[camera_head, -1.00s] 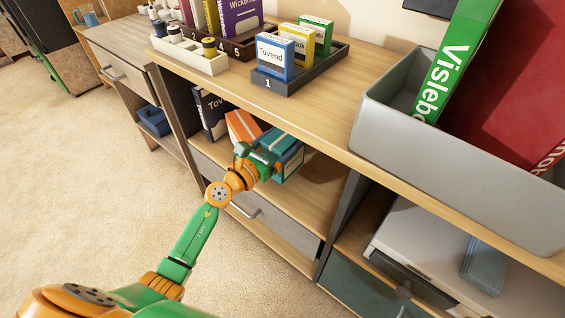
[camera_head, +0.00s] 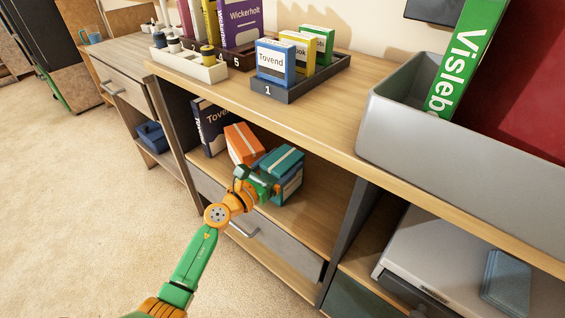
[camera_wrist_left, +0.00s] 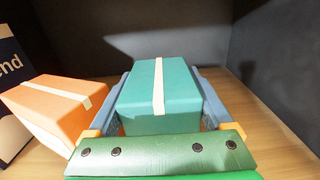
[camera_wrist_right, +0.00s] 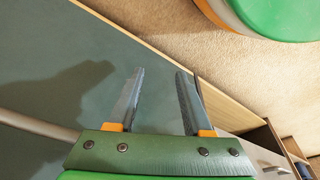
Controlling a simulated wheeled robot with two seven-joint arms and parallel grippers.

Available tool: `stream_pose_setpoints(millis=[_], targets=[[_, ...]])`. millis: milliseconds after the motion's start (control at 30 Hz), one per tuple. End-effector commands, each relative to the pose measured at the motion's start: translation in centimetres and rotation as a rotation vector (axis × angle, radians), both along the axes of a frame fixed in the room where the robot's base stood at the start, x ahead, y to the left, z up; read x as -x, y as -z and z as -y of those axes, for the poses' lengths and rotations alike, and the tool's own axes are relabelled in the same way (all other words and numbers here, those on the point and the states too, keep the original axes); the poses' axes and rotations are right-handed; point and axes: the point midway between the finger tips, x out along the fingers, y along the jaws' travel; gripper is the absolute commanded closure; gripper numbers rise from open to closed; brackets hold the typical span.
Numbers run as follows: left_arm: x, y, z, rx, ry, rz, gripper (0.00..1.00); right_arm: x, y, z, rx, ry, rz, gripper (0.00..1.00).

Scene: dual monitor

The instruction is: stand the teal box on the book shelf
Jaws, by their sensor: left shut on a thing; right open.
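The teal box (camera_head: 284,162) with a pale tape strip is upright inside the open compartment of the wooden book shelf (camera_head: 318,208). My left gripper (camera_head: 266,184) reaches in from the front and is shut on it. In the left wrist view the teal box (camera_wrist_left: 150,105) sits between the two blue fingers. Its underside is hidden, so I cannot tell whether it touches the shelf board. My right gripper (camera_wrist_right: 160,73) is open and empty, over a dark teal surface in the right wrist view.
An orange box (camera_head: 243,142) stands left of the teal box, beside a dark book (camera_head: 212,125). A wooden top (camera_head: 330,120) overhangs the compartment. A dark upright panel (camera_head: 348,238) closes its right side. Bare board lies right of the teal box.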

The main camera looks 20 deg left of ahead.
Motion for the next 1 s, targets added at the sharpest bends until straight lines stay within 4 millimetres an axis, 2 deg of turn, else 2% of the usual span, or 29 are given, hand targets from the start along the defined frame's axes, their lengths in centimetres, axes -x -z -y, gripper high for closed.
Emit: stream_pose_setpoints(millis=[33,67,100,400,467,700,900,1000], targets=[[0.0,0.1,0.0,0.000,0.000,0.000,0.10,0.0,-0.1,0.0,0.000,0.000,0.002,0.50],[0.0,0.0,0.0,0.000,0.000,0.000,0.02,0.0,-0.1,0.0,0.000,0.000,0.001,0.50],[0.0,0.0,0.0,0.000,0.000,0.000,0.00,0.0,-0.1,0.0,0.000,0.000,0.000,0.50],[0.2,-0.2,-0.1,0.000,0.000,-0.001,0.00,0.0,0.2,0.0,0.001,0.000,0.000,0.50],[1.1,-0.1,-0.4,0.000,-0.001,-0.002,0.00,0.1,0.7,0.0,0.002,-0.002,-0.006,0.50],[6.4,0.0,-2.3,-0.002,0.000,-0.003,0.00,0.3,1.8,0.1,0.004,-0.001,-0.011,0.50],[9.9,0.2,-3.6,-0.001,-0.001,-0.003,0.00,0.1,1.0,0.0,0.002,-0.001,-0.004,0.50],[10.9,0.0,-3.9,0.001,-0.001,-0.001,0.00,0.0,0.5,0.0,0.002,-0.001,-0.002,0.50]])
